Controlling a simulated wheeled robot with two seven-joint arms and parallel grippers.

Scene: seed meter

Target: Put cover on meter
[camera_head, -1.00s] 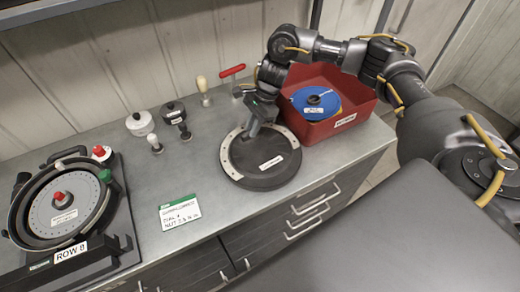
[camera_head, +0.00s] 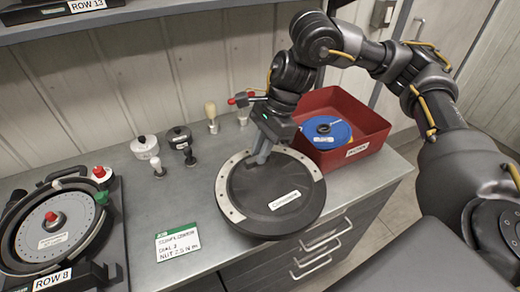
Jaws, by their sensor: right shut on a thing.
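The cover is a dark round disc (camera_head: 272,208) with a light metal arc along its left side and a white label. My right gripper (camera_head: 257,158) is shut on the cover at its far edge. The cover appears raised a little above the bench, overhanging the front edge in the picture; its exact height I cannot tell. The meter (camera_head: 82,228) stands at the left in a black frame marked ROW 8. It is open, with a grey disc (camera_head: 55,228), a red centre knob, and red and green knobs on the rim. My left gripper is not in view.
A red bin (camera_head: 372,128) with blue discs (camera_head: 325,131) stands right of the cover. Behind are white and black knobbed pieces (camera_head: 145,147) and a wooden-handled tool (camera_head: 211,115). A green-headed note card (camera_head: 178,242) lies between meter and cover. A shelf (camera_head: 150,12) hangs above.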

